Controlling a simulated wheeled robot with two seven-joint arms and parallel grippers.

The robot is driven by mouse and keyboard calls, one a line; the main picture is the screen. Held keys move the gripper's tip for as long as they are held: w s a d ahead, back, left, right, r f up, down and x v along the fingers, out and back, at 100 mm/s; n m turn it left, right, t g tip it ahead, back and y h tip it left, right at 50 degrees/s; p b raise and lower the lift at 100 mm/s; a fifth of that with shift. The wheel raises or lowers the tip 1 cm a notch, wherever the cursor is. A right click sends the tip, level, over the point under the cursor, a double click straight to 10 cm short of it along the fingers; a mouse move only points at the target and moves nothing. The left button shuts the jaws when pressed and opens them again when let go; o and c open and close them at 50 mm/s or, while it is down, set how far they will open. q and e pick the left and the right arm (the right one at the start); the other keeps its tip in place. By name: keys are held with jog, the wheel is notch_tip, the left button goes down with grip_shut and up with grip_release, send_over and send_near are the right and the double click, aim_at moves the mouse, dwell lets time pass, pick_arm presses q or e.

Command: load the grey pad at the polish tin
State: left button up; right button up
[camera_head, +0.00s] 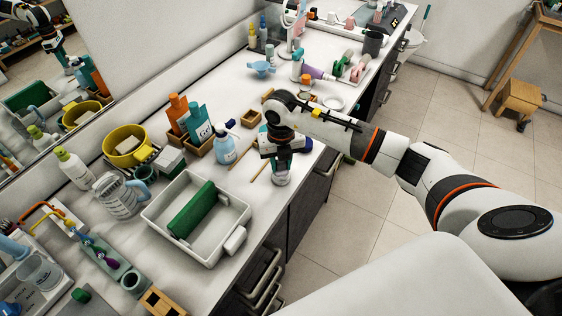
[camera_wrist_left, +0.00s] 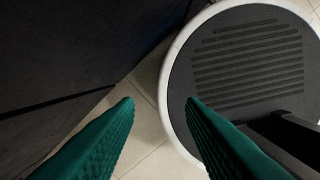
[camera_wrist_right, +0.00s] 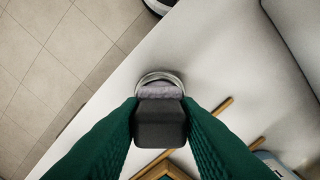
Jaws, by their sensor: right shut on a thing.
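My right gripper (camera_head: 284,150) is over the counter near its front edge, fingers pointing down. In the right wrist view its green fingers are shut on the dark grey pad (camera_wrist_right: 159,124). The polish tin (camera_wrist_right: 158,78) shows just past the pad, a round metal rim around a pale lavender-grey filling. The pad hides the tin's near part, and I cannot tell whether they touch. In the head view a pale round container (camera_head: 281,175), probably the tin, is right under the gripper. My left gripper (camera_wrist_left: 159,101) is open and empty, away from the counter.
Two thin wooden sticks (camera_head: 241,161) lie beside the right gripper. A blue spray bottle (camera_head: 225,149) stands to its left. A white basin (camera_head: 158,217) with a green block is nearer on the left. Bottles and a yellow bucket (camera_head: 127,142) crowd the back by the mirror.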

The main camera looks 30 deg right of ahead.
jog(key=shift+r+p, duration=2.4)
jog(key=shift+r, duration=1.1)
jog(key=shift+a+r+n, duration=0.3)
jog(key=shift+r+n, duration=0.05)
jog(key=shift+n, duration=0.75)
jog(key=s+a+r+m+b, duration=0.2)
jog(key=s+r+m, duration=0.2)
jog(key=m, duration=1.3)
jog(key=s+a+r+m+b, duration=0.3)
jog(key=s+r+m, duration=0.2)
jog(key=m, duration=1.3)
jog(key=shift+s+a, duration=0.3)
jog(key=shift+s, duration=0.3)
